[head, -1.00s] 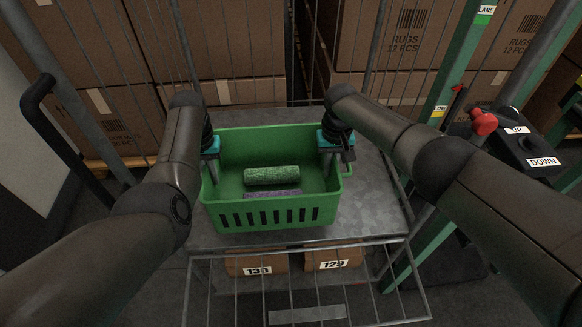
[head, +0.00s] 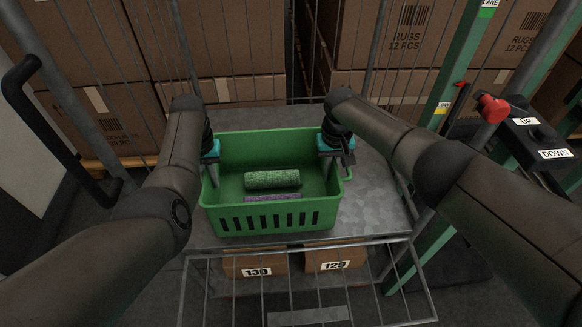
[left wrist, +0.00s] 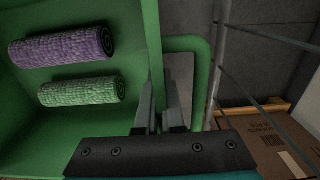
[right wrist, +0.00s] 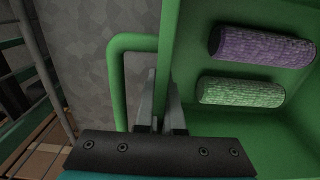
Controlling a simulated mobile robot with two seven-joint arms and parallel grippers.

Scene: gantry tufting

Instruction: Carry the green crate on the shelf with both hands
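The green crate (head: 268,217) is upright over a grey metal shelf deck; I cannot tell whether its base touches the deck. A green roll (head: 272,179) and a purple roll (head: 273,197) lie inside it, and the left wrist view shows both, purple (left wrist: 62,46) and green (left wrist: 82,91). My left gripper (head: 213,172) is shut on the crate's left side wall, with a finger on each side and a handle loop (left wrist: 205,60) beside them. My right gripper (head: 325,170) is shut the same way on the right wall, beside the other handle loop (right wrist: 117,75).
The grey deck (head: 375,205) is bare right of the crate. Boxes labelled 139 (head: 255,262) and 129 (head: 335,258) sit below. Wire mesh and rug cartons (head: 410,55) stand behind. A green post (head: 450,90) and an UP/DOWN control box (head: 535,135) are at right.

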